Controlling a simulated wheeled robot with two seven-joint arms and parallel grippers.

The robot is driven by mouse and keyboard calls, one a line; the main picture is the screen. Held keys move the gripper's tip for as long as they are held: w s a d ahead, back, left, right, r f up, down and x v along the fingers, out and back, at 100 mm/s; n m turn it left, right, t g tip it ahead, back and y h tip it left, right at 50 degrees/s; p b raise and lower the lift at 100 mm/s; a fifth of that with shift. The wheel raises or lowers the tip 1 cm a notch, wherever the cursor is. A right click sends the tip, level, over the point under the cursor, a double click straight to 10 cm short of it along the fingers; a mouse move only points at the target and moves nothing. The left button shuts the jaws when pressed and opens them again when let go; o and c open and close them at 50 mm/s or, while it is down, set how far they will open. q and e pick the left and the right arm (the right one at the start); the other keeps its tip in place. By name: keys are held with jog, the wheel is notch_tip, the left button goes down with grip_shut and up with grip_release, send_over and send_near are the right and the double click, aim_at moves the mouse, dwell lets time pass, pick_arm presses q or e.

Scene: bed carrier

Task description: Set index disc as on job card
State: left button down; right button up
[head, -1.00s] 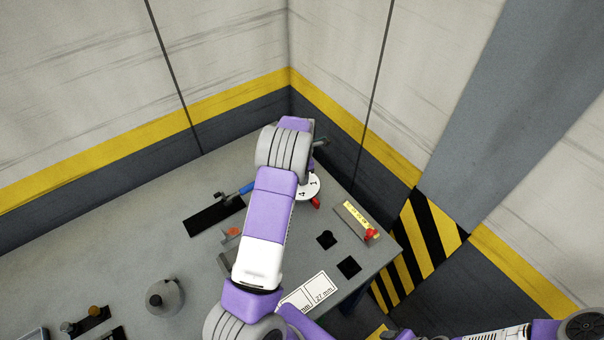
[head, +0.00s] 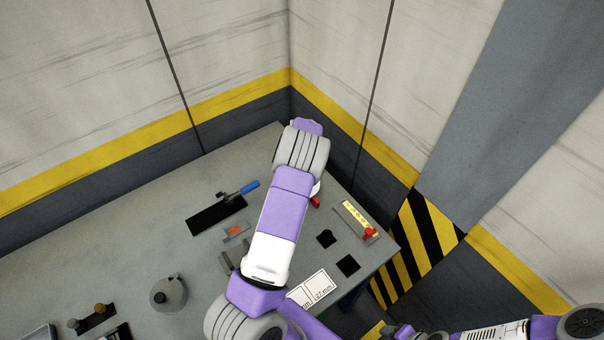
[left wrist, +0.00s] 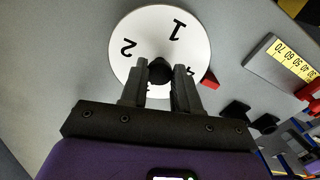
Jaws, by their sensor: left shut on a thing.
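The white index disc (left wrist: 145,28) lies on the bench and fills the upper middle of the left wrist view. The digits 1, 2 and 4 show on it; its lower part is hidden behind my fingers. A red pointer (left wrist: 209,80) sits at its right edge, near the 4. My left gripper (left wrist: 160,72) is shut on the dark knob (left wrist: 160,64) at the disc's centre. In the head view my arm hides most of the disc (head: 317,189). A white card (head: 320,286) marked 27 mm lies at the bench's front right.
A yellow-scaled block (head: 352,216) with a red knob stands right of the disc. A blue-handled tool (head: 249,187) lies by a dark slot (head: 215,215). Two dark holes (head: 326,239) are in the bench. A round grey weight (head: 168,296) stands left. Walls close off the back.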

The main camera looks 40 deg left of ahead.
dwell(0.3)
pick_arm(q)
jog(key=c, duration=0.8)
grip_release()
jog(key=shift+r, duration=0.1)
notch_tip(320, 180, up, 7)
jog(key=shift+r, duration=0.2)
